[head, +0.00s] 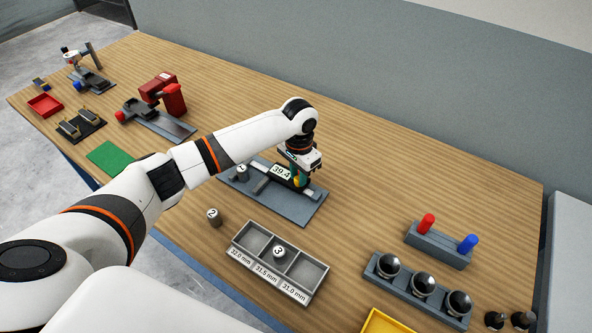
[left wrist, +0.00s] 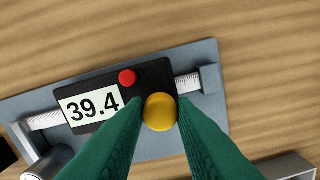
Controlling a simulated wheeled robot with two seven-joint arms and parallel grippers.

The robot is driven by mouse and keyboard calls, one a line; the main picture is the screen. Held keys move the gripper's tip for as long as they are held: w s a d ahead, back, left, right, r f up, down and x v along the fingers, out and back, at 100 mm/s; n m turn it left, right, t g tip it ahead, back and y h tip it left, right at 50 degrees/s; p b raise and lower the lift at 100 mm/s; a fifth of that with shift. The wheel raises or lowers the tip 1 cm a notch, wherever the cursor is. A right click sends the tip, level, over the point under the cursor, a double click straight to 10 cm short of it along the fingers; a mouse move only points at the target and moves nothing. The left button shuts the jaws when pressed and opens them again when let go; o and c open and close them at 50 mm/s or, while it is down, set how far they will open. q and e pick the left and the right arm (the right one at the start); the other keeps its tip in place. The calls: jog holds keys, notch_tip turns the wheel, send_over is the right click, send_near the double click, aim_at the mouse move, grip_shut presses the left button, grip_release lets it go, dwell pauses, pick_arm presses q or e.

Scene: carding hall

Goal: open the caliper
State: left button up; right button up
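The caliper lies on a grey plate (head: 300,208), its display (head: 282,172) reading 39.4. In the left wrist view the display (left wrist: 93,104) also reads 39.4, with a red button (left wrist: 127,77) and a yellow knob (left wrist: 160,112) on the black slider and the scale bar (left wrist: 189,83) to its right. My left gripper (head: 298,182) is over the slider. In the left wrist view its green fingers (left wrist: 159,104) are on both sides of the yellow knob and seem to touch it. A grey cylinder marked 1 (head: 242,172) stands at the plate's left end. My right gripper is not in view.
Cylinder 2 (head: 214,217) stands on the table. Cylinder 3 (head: 279,251) is in the middle compartment of a labelled tray (head: 322,272). A block with red and blue pegs (head: 438,247) and a rack of dark round pieces (head: 415,291) are at right. Other fixtures stand far left.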

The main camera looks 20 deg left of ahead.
pick_arm(q)
jog(key=o, duration=0.4)
jog(key=shift+r, duration=0.1)
notch_tip(320, 180, up, 12)
jog(key=shift+f+b, duration=0.1)
jog(key=shift+b, duration=0.65)
